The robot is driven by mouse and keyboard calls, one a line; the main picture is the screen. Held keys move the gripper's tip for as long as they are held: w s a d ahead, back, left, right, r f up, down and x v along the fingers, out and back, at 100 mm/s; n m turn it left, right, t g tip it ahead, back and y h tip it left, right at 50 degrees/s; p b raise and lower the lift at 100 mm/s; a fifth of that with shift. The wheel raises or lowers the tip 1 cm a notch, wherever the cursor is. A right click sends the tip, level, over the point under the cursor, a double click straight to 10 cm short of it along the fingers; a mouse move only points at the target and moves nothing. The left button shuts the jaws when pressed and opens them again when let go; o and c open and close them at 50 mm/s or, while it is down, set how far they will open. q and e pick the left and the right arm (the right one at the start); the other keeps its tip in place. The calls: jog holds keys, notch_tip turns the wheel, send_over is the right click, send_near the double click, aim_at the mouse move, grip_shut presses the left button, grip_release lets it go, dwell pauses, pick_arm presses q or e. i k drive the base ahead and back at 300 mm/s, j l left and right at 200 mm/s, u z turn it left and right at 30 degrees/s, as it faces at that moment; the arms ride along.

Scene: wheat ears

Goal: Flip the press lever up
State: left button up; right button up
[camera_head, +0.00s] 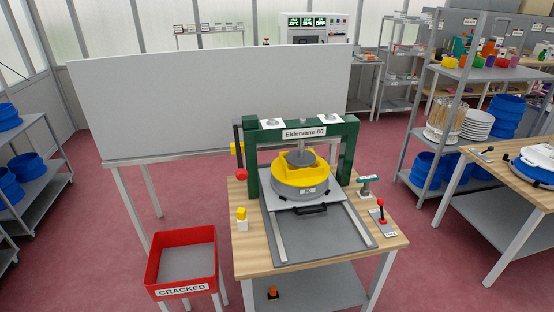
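A green press (348,150) labelled "Eldervane 60" stands on a wooden-topped table. At its left side a dark lever rod (238,138) runs vertically, with a red ball knob (241,174) at its lower end and a yellow piece (237,148) beside it. A second, small lever with a red knob (381,202) stands upright on a labelled grey plate at the table's right. I cannot tell for certain which one is the press lever. A yellow and grey round mould (301,187) sits under the press's screw. Neither of my grippers is in view.
A red bin (182,289) marked "CRACKED" stands at front left. A yellow-and-white block (242,218) and a green-topped T-handle (367,182) are on the table (252,261). A large grey panel (170,100) stands behind.

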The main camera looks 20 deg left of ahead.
aim_at(241, 174)
jog(key=j+z, duration=0.1)
jog(key=j, duration=0.4)
jog(key=k+j+z, duration=0.1)
jog(key=j, duration=0.4)
jog(key=k+j+z, duration=0.1)
jog(key=j, duration=0.35)
jog(key=k+j, duration=0.15)
jog(key=j, duration=0.35)
jog(key=k+j+z, duration=0.15)
jog(key=j, duration=0.35)
